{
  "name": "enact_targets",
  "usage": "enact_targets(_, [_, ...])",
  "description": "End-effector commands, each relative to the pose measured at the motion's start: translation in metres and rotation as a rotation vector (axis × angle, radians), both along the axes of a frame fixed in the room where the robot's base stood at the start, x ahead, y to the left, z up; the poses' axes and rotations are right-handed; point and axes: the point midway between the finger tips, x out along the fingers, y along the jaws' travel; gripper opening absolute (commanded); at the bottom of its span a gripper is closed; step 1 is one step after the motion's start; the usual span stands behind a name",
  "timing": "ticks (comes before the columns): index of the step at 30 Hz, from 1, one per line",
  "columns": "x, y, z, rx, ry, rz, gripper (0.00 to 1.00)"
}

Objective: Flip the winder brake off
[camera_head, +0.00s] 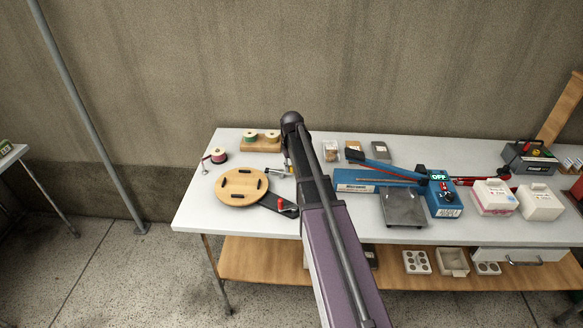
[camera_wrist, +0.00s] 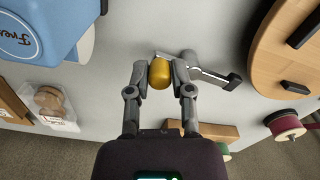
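My gripper (camera_wrist: 160,74) is partly closed, with one finger on each side of a small gold knob (camera_wrist: 160,71). The knob fills the gap between the fingertips. A silver bracket (camera_wrist: 187,63) with a black handle (camera_wrist: 230,82) is right beside it; the handle points toward a round wooden disc (camera_wrist: 268,50). In the head view the disc (camera_head: 240,188) with dark pegs lies on the table, and a red-tipped lever (camera_head: 287,206) sits on its black base. No part is marked as the winder brake.
Spools (camera_head: 219,155) stand behind the disc, some on a wooden block (camera_head: 259,144). A blue sealer (camera_head: 375,181), a dark scale (camera_head: 403,207) and a blue box showing OFF (camera_head: 443,198) are right of my arm. In the wrist view a blue object (camera_wrist: 38,28) is close at upper left.

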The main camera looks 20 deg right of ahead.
Motion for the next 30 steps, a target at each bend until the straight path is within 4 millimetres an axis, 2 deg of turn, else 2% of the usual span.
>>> enact_targets(1, [-0.001, 0.001, 0.0, 0.002, 0.001, 0.001, 0.46])
enact_targets(3, [-0.001, 0.001, 0.0, 0.001, 0.001, 0.001, 0.62])
enact_targets(17, [0.0, 0.0, 0.0, 0.0, 0.0, 0.008, 0.62])
enact_targets(26, [0.003, -0.002, 0.0, 0.0, 0.0, 0.096, 0.62])
enact_targets(30, [0.003, -0.002, 0.015, 0.0, 0.0, 0.097, 0.62])
